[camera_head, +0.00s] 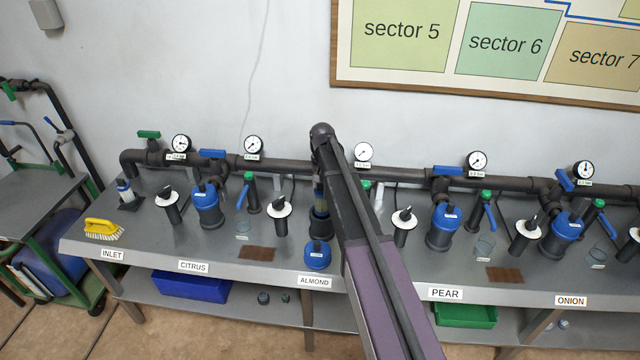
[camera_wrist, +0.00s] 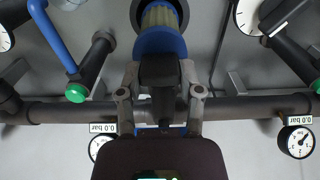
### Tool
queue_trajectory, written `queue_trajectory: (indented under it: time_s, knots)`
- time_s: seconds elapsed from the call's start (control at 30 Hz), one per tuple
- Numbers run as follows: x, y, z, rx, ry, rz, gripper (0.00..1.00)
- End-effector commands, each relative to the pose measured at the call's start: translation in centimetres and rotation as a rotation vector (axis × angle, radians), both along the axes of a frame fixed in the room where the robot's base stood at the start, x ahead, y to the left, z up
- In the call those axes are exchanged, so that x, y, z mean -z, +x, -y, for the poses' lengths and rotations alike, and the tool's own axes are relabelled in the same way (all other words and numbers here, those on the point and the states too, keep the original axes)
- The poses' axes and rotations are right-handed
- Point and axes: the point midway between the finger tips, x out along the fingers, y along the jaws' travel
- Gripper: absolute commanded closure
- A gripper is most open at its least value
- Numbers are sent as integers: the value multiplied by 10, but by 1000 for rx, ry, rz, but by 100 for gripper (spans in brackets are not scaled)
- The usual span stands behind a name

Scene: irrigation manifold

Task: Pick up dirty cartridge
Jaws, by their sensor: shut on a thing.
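The dirty cartridge (camera_wrist: 159,17) has a yellowish-brown pleated body and a blue end cap in the wrist view. My gripper (camera_wrist: 160,80) is shut on its blue cap. The body runs into the round mouth of a dark filter housing (camera_wrist: 137,14); how deep it sits I cannot tell. In the head view the same open housing (camera_head: 320,226) stands on the bench behind the ALMOND label, with part of the cartridge (camera_head: 319,194) showing above it. My arm hides much of the gripper there. A blue lid (camera_head: 318,256) lies on the bench in front of the housing.
A dark pipe (camera_head: 280,164) with gauges and blue valve handles runs along the wall behind. Blue-lidded housings (camera_head: 207,205) (camera_head: 445,226) stand on either side. A brown mat (camera_head: 257,253) lies left of the loose lid. A yellow brush (camera_head: 102,229) is at the left end.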

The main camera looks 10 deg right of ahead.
Motion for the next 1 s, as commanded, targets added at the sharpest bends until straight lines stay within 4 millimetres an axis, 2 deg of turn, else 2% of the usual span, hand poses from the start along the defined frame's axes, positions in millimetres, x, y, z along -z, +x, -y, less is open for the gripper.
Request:
queue_trajectory:
  time_s: [0.03,0.1,0.5,0.7,1.0]
  knots:
    - [-13,0,0,0,0,0,100]
    - [-21,0,0,0,0,0,100]
    - [-61,0,0,0,0,0,100]
    - [-72,0,0,0,0,0,100]
    - [-76,0,-1,-1,0,0,100]
